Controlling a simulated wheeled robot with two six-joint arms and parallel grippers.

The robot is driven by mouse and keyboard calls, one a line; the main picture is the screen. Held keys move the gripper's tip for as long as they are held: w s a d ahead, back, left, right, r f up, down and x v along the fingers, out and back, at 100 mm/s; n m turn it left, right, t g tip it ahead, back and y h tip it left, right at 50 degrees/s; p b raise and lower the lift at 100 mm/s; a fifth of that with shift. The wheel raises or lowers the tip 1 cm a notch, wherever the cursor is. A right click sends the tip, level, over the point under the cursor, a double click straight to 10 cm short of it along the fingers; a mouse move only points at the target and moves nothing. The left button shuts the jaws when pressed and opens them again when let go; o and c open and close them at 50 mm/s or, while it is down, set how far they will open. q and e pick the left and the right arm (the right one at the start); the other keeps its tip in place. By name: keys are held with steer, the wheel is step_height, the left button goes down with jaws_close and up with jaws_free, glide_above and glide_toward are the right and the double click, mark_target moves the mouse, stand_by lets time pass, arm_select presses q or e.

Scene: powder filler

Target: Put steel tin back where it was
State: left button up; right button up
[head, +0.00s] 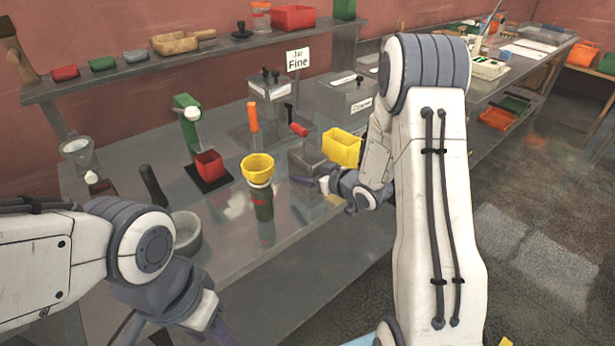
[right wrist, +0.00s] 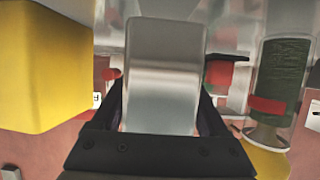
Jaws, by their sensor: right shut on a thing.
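The steel tin (right wrist: 165,75) is a plain shiny grey box between the two fingers of my right gripper (right wrist: 165,110) in the right wrist view. In the head view the tin (head: 306,158) is at the bench's front half, between the yellow funnel and the yellow box. My right gripper (head: 312,183) is shut on it from the front right. I cannot tell whether the tin touches the bench. My left gripper (head: 180,328) is low at the left, its tips cut by the frame edge.
A yellow funnel (head: 257,167) sits on a green jar (head: 262,203) just left of the tin. A yellow box (head: 342,147) stands close on its right. Behind are a red-handled tool (head: 298,129), grey bins (head: 270,85) and a "Jar Fine" sign (head: 297,59).

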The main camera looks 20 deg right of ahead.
steer(key=shift+f, duration=0.6)
steer(key=shift+f, duration=0.25)
steer(key=o, duration=1.4)
steer(key=shift+r, duration=0.1)
